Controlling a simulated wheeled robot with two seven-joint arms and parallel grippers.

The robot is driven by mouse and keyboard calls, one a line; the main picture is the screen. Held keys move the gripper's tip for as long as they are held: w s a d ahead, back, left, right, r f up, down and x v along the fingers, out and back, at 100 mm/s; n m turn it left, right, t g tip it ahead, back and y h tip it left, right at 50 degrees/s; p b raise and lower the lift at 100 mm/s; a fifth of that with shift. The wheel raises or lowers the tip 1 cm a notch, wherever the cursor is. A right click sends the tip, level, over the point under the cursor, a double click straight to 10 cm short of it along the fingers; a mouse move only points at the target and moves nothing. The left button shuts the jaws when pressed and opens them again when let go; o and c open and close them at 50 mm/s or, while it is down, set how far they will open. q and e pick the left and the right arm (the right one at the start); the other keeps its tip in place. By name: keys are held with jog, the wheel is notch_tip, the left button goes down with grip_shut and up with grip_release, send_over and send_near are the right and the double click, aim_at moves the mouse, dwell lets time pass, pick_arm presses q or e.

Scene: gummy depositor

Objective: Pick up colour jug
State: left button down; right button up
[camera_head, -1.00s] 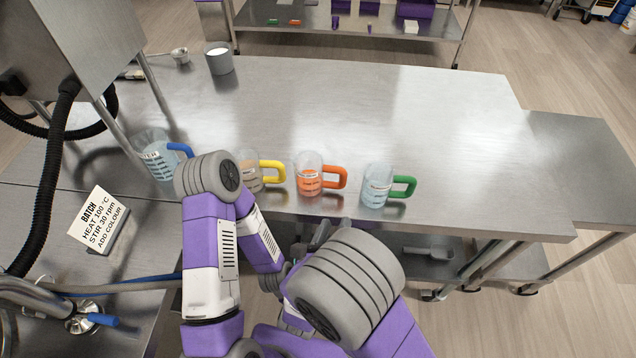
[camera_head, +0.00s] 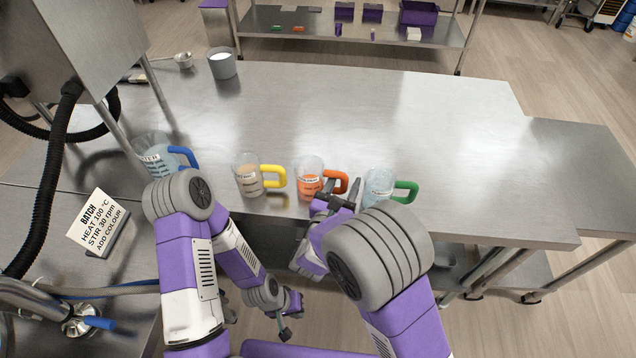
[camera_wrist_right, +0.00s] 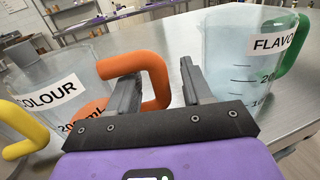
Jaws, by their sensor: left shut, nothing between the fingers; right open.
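The colour jug (camera_head: 308,187), clear with orange liquid and an orange handle, stands upright near the table's front edge. In the right wrist view its COLOUR label (camera_wrist_right: 48,95) and orange handle (camera_wrist_right: 152,62) show at the left. My right gripper (camera_head: 341,193) is open at the handle. In the wrist view the handle's outer bar appears between my right fingers (camera_wrist_right: 158,82), the left one overlapping the loop's opening; contact is unclear. My left gripper (camera_head: 285,331) is shut and empty, low in front of the table.
A green-handled jug (camera_head: 377,187) stands close on the right of my right gripper. A yellow-handled jug (camera_head: 247,178) and a blue-handled jug (camera_head: 155,158) stand to the left. A grey pot (camera_head: 222,65) is further back. The table (camera_head: 350,110) behind the jugs is clear.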

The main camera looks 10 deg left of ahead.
jog(key=shift+x, duration=1.2)
grip_shut()
notch_tip(320, 180, up, 10)
jog(key=p, duration=0.3)
jog(key=c, duration=0.6)
grip_release()
grip_shut()
